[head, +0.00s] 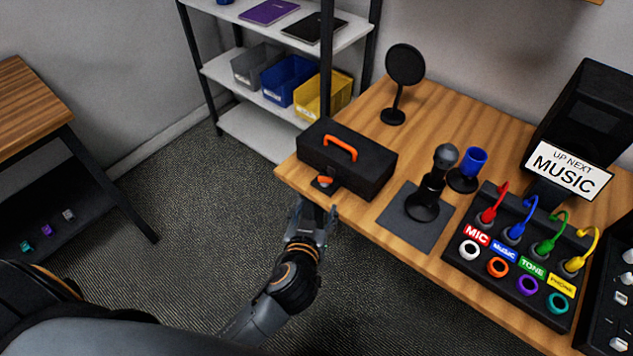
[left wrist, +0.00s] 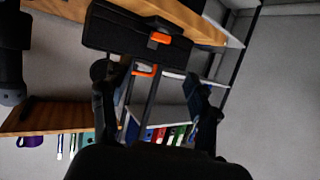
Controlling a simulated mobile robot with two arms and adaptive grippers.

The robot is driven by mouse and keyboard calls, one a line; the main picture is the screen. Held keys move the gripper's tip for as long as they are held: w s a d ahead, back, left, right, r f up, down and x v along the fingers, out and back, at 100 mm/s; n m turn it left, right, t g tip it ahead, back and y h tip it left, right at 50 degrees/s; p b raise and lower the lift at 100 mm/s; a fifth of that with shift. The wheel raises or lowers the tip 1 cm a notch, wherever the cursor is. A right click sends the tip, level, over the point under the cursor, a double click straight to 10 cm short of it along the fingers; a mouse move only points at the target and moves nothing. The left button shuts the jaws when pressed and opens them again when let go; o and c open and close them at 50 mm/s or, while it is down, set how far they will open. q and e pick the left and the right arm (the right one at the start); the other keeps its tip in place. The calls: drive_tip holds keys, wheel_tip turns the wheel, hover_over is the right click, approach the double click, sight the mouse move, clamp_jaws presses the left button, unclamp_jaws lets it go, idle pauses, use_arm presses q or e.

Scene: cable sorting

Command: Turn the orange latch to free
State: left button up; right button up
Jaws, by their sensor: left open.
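A black case (head: 372,178) with an orange handle (head: 341,147) sits at the left end of the wooden table. The orange latch (head: 323,182) is on the case's front, near its left corner. In the left wrist view the case (left wrist: 110,32) appears tilted, with the orange latch (left wrist: 159,38) on its face. My left gripper (head: 318,212) is at the table's front edge, just below the latch in the picture. In the left wrist view its open, empty fingers (left wrist: 155,108) are apart, with the latch beyond them. My right gripper is not in view.
A shelf (head: 262,135) with bins stands behind.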

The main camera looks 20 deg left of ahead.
use_arm(q)
approach(325, 180)
drive_tip(key=x, duration=0.7)
drive_tip(key=shift+p, duration=0.4)
drive_tip(key=shift+w+a+f, duration=0.1)
drive_tip(key=shift+w+f, duration=0.15)
drive_tip(key=shift+w, duration=0.3)
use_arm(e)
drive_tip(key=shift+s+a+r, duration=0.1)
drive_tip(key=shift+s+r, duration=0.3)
use_arm(q)
drive_tip(key=shift+c, duration=0.3)
drive_tip(key=c, duration=1.1)
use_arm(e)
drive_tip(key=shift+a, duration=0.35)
